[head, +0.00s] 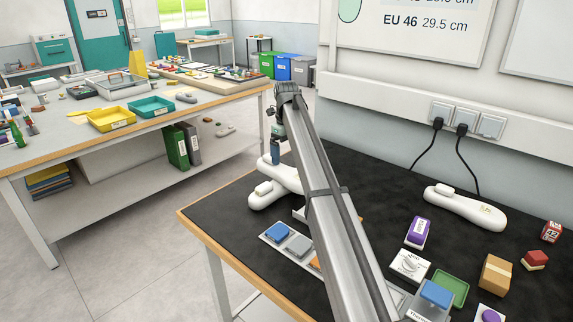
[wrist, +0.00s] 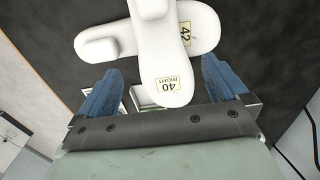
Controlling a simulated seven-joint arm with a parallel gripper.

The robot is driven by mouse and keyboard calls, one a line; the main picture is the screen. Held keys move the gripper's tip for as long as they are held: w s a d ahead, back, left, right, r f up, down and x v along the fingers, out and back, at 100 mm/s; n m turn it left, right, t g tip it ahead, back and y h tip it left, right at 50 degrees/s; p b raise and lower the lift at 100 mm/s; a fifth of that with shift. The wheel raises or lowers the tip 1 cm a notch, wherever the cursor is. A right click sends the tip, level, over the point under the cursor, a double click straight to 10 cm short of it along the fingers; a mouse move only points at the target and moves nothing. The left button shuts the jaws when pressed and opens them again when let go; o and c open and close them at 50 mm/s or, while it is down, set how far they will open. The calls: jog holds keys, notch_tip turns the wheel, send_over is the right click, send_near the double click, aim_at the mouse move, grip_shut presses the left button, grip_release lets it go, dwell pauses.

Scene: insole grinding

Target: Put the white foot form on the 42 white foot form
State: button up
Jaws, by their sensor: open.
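In the wrist view a white foot form marked 40 RIGHT (wrist: 165,60) lies crosswise over a white foot form marked 42 (wrist: 207,28). The two also show as a crossed white pair (head: 268,199) on the black bench top in the head view, partly hidden by my arm. My gripper (wrist: 160,85) is open, its blue fingers apart on either side of the 40 form's labelled end. I see no finger touching it. In the head view my gripper (head: 275,152) is just above the pair. Another white foot form (head: 465,208) lies at the right; its label is too small to read.
Below the pair is a tray with blue, grey and orange blocks (head: 290,244). A purple-topped item (head: 418,232), a green tray (head: 450,287), a cardboard box (head: 496,274) and a red die (head: 551,231) stand at the right. Black cords (head: 470,160) hang from wall sockets.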

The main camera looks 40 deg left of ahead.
aim_at(286, 170)
jog(key=shift+r, duration=2.35)
